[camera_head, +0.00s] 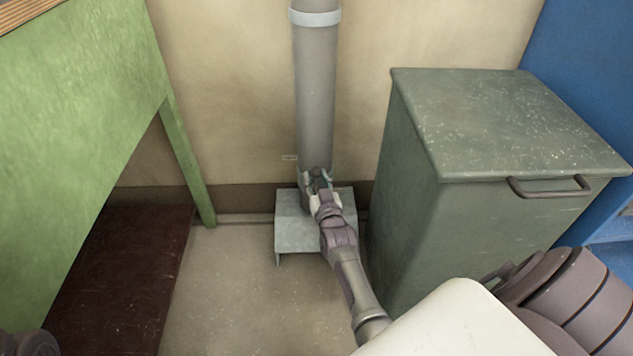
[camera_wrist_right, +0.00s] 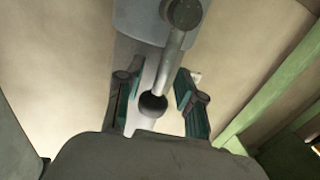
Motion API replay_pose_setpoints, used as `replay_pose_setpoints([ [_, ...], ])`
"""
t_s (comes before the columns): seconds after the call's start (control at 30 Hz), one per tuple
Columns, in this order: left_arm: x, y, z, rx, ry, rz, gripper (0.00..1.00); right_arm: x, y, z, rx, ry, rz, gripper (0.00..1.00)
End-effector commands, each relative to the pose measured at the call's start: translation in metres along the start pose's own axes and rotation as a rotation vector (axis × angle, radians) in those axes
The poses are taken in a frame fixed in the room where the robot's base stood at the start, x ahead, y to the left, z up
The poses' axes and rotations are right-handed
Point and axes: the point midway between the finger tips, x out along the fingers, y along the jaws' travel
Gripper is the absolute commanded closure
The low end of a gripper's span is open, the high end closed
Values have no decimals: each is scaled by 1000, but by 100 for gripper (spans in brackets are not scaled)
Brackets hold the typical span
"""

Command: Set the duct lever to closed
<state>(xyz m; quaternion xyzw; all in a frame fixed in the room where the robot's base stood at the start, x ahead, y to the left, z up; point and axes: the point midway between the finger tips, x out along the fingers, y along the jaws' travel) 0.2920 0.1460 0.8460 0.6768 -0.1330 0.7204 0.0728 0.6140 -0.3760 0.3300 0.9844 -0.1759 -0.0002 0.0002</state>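The duct (camera_head: 316,85) is a grey upright pipe against the back wall in the head view. Its lever (camera_wrist_right: 172,62) shows in the right wrist view as a metal rod running from a round pivot on the duct to a dark ball knob (camera_wrist_right: 153,105). My right gripper (camera_head: 319,180) is at the duct's lower end and hides most of the lever in the head view. In the right wrist view the right gripper (camera_wrist_right: 158,98) is open, with its teal-padded fingers on either side of the knob and gaps visible.
A grey-green lidded bin (camera_head: 510,120) with a handle stands close right of my right forearm. A green bench (camera_head: 75,130) stands at the left. A low grey metal stand (camera_head: 293,228) is below the duct. Bare floor (camera_head: 240,290) lies between bench and bin.

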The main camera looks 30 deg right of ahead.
Motion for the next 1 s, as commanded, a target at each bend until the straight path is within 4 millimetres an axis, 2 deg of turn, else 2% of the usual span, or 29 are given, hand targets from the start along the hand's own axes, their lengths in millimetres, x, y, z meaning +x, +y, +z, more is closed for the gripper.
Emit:
replay_pose_setpoints([
  [0.13,0,0,0,0,0,0,29,0,0,0,0,0,0,63],
  [0.37,0,0,0,0,0,0,29,0,0,0,0,0,0,100],
  [1.0,1,0,0,-1,-1,-1,29,0,3,-2,47,15,0,100],
])
